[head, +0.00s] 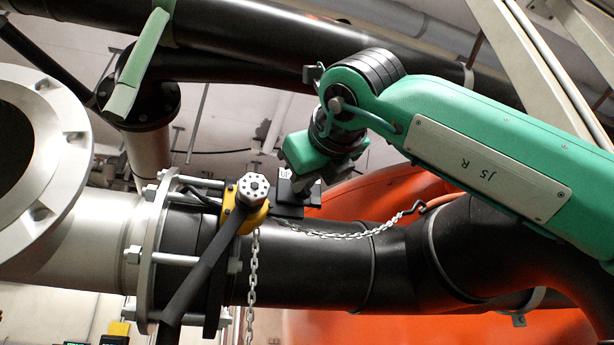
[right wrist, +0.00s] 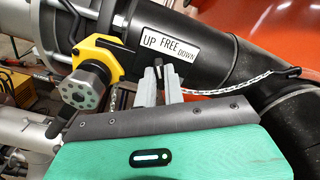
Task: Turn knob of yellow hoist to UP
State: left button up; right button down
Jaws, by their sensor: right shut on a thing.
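The yellow hoist (head: 258,213) is clamped around the dark pipe, with a grey round end piece (head: 253,187) and a long black lever (head: 205,265) slanting down. In the right wrist view the hoist (right wrist: 113,50) lies left of a white label (right wrist: 168,44) reading UP, FREE, DOWN. A small black knob (right wrist: 158,67) sits just below the label. My right gripper (right wrist: 160,86) is shut on this knob, its fingers on either side. The knob's exact setting is hard to tell. In the head view my right gripper (head: 303,190) reaches the hoist's black housing from above. My left gripper is out of view.
A chain (head: 345,236) runs from the housing to a hook at right, and another (head: 252,285) hangs down. A bolted flange (head: 150,255) stands close at left. Large dark pipes (head: 320,270) and an orange vessel (head: 370,200) crowd the space behind.

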jog(key=shift+n, duration=0.5)
jog(key=c, duration=1.5)
grip_release()
